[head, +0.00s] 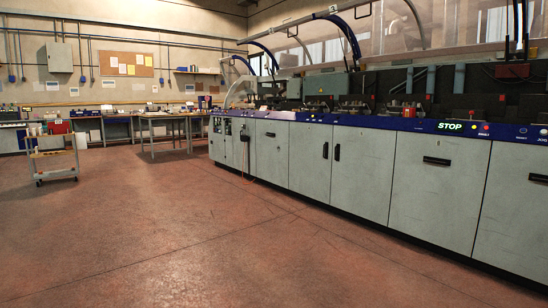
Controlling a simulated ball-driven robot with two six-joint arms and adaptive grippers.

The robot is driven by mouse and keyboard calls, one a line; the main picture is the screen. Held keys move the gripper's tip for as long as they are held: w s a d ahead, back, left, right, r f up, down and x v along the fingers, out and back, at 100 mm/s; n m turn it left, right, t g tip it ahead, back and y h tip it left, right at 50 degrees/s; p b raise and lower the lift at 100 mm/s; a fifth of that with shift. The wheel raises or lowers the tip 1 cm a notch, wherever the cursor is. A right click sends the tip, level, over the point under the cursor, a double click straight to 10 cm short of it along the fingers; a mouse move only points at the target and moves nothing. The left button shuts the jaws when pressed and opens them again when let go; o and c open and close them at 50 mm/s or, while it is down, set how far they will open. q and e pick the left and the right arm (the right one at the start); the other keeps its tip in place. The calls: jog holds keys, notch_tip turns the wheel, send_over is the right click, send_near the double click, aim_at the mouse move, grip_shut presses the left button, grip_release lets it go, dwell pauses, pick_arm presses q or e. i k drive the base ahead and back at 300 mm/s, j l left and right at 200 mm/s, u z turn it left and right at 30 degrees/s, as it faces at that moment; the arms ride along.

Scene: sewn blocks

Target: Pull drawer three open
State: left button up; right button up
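A long machine with grey front panels (360,170) runs along the right side, from the near right edge toward the back. Several panels have dark handles, such as a horizontal handle (437,161) on a wide panel and upright handles (337,152) on narrower ones. I cannot tell which of these, if any, is drawer three; no number is readable. All panels look closed. Neither of my grippers is in view.
A small cart (52,155) with a red item stands at the left. Workbenches (165,120) line the back wall. A cable hangs from the machine to the floor near its far end. The red floor (200,240) in front is clear.

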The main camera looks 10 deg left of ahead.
aim_at(286, 150)
jog(key=i+u, duration=0.15)
jog(key=i, duration=1.2)
jog(key=i+u, duration=0.15)
jog(key=i, duration=0.45)
jog(key=i+u, duration=0.1)
jog(key=i, duration=0.5)
jog(key=i+u, duration=0.15)
jog(key=i, duration=0.45)
jog(key=i+l+u, duration=0.15)
jog(key=i, duration=0.4)
jog(key=i+l+u, duration=0.1)
jog(key=i+l, duration=0.15)
jog(key=i, duration=0.35)
